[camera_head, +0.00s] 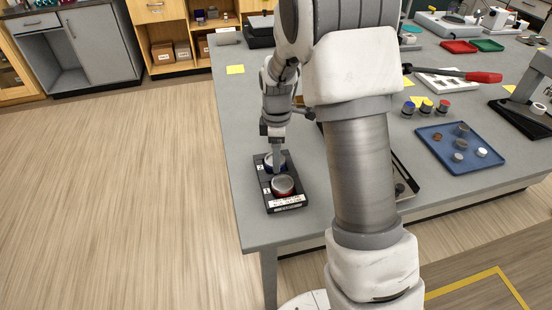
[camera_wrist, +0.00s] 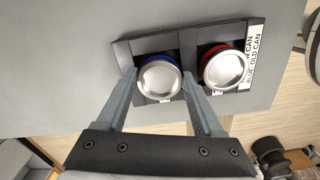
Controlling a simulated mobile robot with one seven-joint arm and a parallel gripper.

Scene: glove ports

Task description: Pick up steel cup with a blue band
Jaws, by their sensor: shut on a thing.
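The steel cup with a blue band (camera_wrist: 159,82) sits in one compartment of a black two-place holder, with a strip of blue showing at its rim. In the head view the blue-banded cup (camera_head: 269,168) is partly hidden by my gripper. My gripper (camera_wrist: 160,84) has one finger on each side of this cup and is shut on it; it also shows in the head view (camera_head: 275,163). A second steel cup with a red band (camera_wrist: 224,68) sits in the neighbouring compartment, close beside one finger; the head view shows it too (camera_head: 283,185).
The black holder (camera_head: 262,190) stands near the left front edge of the grey table (camera_head: 245,110) and carries a printed label. A blue tray (camera_head: 440,168) with small round pieces lies at the right. Several capped jars (camera_head: 426,107) stand behind it. The table's left side is mostly clear.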

